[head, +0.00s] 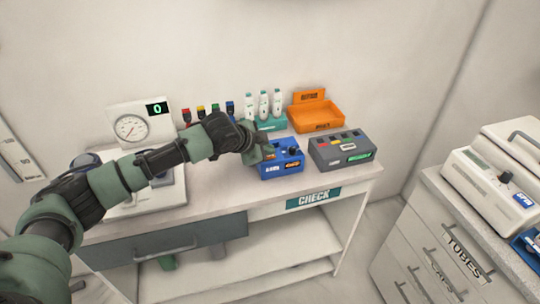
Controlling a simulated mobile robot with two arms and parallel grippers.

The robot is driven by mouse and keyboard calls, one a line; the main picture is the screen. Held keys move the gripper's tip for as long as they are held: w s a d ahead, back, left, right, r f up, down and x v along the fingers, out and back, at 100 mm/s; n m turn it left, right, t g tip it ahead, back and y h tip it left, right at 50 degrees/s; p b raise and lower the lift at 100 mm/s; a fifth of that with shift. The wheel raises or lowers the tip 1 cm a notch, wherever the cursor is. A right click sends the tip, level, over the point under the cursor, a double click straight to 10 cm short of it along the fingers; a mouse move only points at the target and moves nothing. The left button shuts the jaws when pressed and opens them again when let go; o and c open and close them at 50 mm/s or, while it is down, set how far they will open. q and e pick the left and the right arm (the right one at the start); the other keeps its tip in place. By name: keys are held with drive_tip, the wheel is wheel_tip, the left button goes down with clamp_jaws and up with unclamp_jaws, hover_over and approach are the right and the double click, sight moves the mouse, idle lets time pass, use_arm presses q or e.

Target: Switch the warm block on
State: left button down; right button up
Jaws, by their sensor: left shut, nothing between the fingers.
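A blue box (286,169) with a dark knob, an orange patch and white lettering too small to read surely stands near the front of the CHECK table; it looks like the warm block. My left gripper (266,152) is shut and empty, at the upper left of this blue box, and hides part of its top. I cannot tell whether the fingers touch it. A grey box (343,151) with coloured keys and a lit green display stands just right of it. My right gripper is not in view.
Behind stand a teal rack of white bottles (263,105), an orange tray (316,118) and several coloured-top items. A dial scale (140,124) reading 0 is at the left. A drawer cabinet (440,235) with a white machine (490,180) stands at the right.

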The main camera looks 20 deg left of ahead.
sight(268, 157)
use_arm(q)
drive_tip(key=shift+f, duration=0.3)
idle(0.4)
drive_tip(key=shift+r, duration=0.1)
drive_tip(key=shift+r+p, duration=0.8)
drive_tip(key=shift+p, duration=0.3)
wheel_tip(268, 157, up, 5)
drive_tip(key=p, duration=0.5)
